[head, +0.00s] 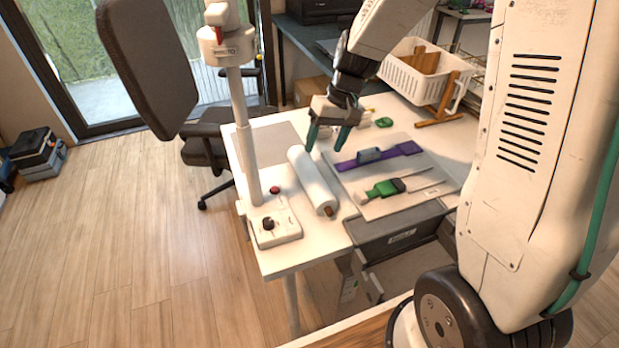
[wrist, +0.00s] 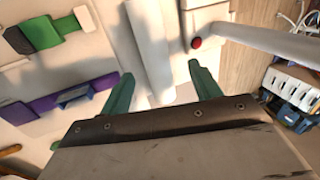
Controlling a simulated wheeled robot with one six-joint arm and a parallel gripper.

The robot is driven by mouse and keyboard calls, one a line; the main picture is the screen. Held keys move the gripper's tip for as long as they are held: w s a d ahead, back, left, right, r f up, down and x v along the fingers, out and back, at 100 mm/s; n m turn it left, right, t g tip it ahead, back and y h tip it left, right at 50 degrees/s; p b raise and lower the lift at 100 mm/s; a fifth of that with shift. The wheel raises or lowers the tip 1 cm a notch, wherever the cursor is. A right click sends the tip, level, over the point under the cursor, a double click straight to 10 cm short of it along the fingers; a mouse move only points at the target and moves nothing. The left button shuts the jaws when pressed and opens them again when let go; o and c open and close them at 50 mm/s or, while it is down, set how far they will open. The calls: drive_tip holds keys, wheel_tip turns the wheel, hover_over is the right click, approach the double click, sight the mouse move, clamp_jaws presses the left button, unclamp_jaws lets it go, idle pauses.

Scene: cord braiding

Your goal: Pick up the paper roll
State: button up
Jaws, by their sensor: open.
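The paper roll (head: 312,180) is a white cylinder with a brown core end, lying on the white table near its left side. It also shows in the wrist view (wrist: 150,45), running from the top edge down between the finger lines. My gripper (head: 328,146) has two green fingers and is open and empty. In the head view it is by the far end of the roll. In the wrist view the fingers (wrist: 163,80) point towards the roll, one to each side of it. I cannot tell how high they are above it.
A white pole on a control box (head: 273,226) with a red button stands left of the roll. A board (head: 405,205) with purple and green tools lies right of it. A white basket (head: 412,72) stands behind. An office chair (head: 205,150) is beyond the table's left edge.

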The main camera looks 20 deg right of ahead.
hover_over(314, 170)
drive_tip(key=d, duration=0.2)
wheel_tip(314, 170, down, 5)
drive_tip(key=x, duration=0.8)
drive_tip(key=shift+w+a, duration=0.1)
drive_tip(key=shift+r, duration=0.15)
drive_tip(key=c, duration=1)
